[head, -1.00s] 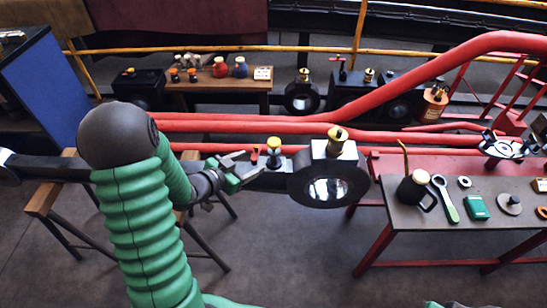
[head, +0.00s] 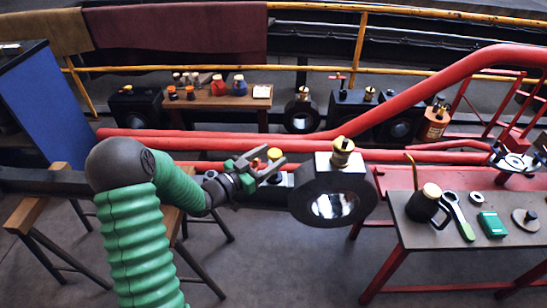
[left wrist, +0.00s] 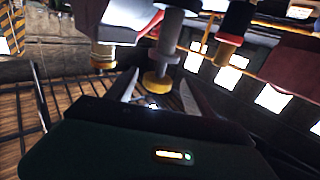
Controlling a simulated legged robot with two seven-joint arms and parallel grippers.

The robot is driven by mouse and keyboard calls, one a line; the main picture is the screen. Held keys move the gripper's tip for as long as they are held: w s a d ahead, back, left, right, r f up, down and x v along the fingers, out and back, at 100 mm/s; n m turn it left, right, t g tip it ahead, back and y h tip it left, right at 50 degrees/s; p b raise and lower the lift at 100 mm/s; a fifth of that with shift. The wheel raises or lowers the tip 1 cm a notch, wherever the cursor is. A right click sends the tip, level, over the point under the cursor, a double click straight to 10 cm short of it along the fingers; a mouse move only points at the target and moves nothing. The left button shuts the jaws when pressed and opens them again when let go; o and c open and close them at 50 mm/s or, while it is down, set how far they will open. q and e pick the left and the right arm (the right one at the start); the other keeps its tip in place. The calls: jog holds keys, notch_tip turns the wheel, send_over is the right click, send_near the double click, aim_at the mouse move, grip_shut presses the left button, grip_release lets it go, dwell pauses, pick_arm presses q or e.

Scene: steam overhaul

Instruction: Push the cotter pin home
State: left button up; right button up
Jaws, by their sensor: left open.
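My left gripper (head: 274,157) is open, with its fingers spread at the dark rod just left of the big round bearing end (head: 333,193). A yellow-capped fitting (head: 274,151) shows at the fingertips. In the left wrist view a yellow cap on a grey stem (left wrist: 157,82) stands between the two fingers; I cannot tell whether they touch it. I cannot pick out the cotter pin with certainty in either view. The gripper covers part of the rod here. My right gripper is not in view.
A brass cup (head: 342,152) tops the bearing end. Red rods (head: 230,143) run behind the gripper. A bench (head: 420,235) at right holds a black can (head: 428,205), a green-handled wrench (head: 459,216) and a green box (head: 493,225). A wooden trestle (head: 40,200) stands at left.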

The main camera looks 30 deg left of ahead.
pick_arm(q)
jog(key=shift+w+d+r, duration=0.1)
jog(key=shift+w+d, duration=0.4)
jog(key=shift+w, duration=0.4)
jog(key=shift+a, duration=0.15)
jog(key=shift+a, duration=0.1)
jog(key=c, duration=0.5)
grip_shut()
